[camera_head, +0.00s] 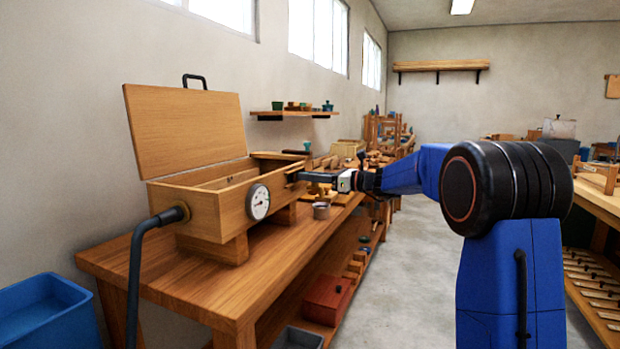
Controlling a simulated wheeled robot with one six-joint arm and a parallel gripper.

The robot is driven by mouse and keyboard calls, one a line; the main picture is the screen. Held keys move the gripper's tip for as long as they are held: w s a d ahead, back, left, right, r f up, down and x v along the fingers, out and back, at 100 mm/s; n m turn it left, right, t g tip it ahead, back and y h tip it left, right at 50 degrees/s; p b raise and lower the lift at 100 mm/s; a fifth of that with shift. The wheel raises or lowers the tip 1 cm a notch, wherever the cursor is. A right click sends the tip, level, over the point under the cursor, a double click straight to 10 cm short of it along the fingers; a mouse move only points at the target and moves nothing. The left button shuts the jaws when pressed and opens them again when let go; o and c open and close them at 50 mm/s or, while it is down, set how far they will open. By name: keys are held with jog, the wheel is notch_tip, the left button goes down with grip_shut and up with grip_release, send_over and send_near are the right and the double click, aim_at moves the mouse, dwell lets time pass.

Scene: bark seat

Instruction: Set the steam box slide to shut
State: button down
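The steam box (203,215) is a long wooden box on the bench at the left, with its hinged lid (188,130) raised. A round white gauge (258,202) is on its side facing me, and a dark hose joins a fitting at its near end. My gripper (297,177) reaches in from the right, its dark fingertips at the box's right end. Whether they touch the box is too small to tell. I cannot make out the slide; my gripper may hide it. The finger gap does not show.
The wooden bench (180,276) carries the box, a small metal cup (321,210) and several tools farther back. A red box (327,300) sits on its lower shelf. A blue bin (45,312) stands at the lower left. The floor (400,270) between the benches is clear.

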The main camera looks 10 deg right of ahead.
aim_at(289, 178)
jog(key=shift+s+a, duration=0.65)
jog(key=shift+s, duration=0.2)
jog(key=shift+s+a, duration=0.6)
jog(key=shift+s, duration=0.25)
jog(key=shift+s+a, duration=0.1)
jog(key=shift+s, duration=0.05)
jog(key=shift+f, duration=0.1)
jog(key=c, duration=1.6)
grip_release()
jog(key=shift+s, duration=0.1)
jog(key=shift+c, duration=0.2)
jog(key=v, duration=1.7)
jog(key=shift+s, duration=0.1)
